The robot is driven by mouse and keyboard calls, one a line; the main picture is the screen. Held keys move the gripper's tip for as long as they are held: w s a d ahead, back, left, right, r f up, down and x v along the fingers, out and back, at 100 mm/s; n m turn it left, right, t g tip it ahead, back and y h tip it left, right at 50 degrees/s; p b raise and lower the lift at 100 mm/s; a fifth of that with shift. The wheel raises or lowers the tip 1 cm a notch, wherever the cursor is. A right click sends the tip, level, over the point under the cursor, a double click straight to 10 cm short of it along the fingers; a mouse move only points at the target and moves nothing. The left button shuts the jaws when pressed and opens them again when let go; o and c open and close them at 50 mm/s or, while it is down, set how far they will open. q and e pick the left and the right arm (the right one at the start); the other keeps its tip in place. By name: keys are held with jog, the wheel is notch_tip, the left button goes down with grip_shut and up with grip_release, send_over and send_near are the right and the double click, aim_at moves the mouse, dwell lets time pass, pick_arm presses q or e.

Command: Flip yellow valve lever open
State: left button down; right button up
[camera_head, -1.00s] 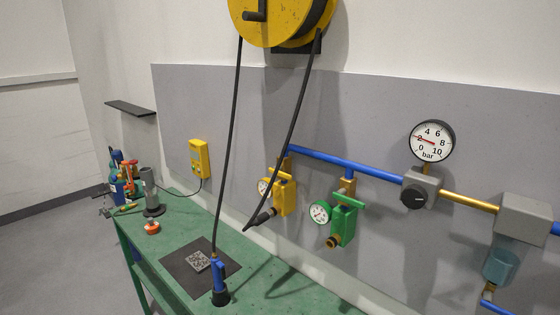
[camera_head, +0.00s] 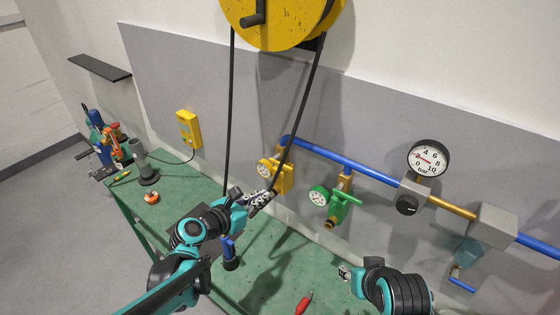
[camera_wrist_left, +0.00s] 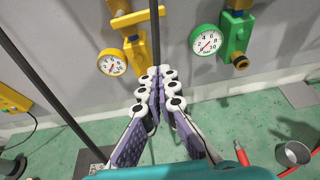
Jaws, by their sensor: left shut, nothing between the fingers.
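The yellow valve (camera_head: 284,183) hangs below the blue pipe on the grey wall panel, with a round gauge (camera_head: 264,168) on its left. In the left wrist view its yellow lever (camera_wrist_left: 137,18) lies crosswise over the upright valve body (camera_wrist_left: 138,52). My left gripper (camera_head: 268,196) is shut and empty, just below and in front of the yellow valve; in the left wrist view its fingertips (camera_wrist_left: 160,72) are together, below the lever and apart from it.
A green valve (camera_head: 337,210) with a gauge is to the right. A red-handled tool (camera_head: 304,303) lies on the green bench.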

aim_at(281, 165)
pick_arm(q)
jog(key=shift+r, duration=0.15)
jog(key=shift+d, duration=0.1)
jog(key=x, duration=1)
notch_tip(281, 165, up, 4)
jog(key=shift+r+p, duration=0.1)
jog(key=shift+p, duration=0.65)
jog(key=shift+w, duration=0.1)
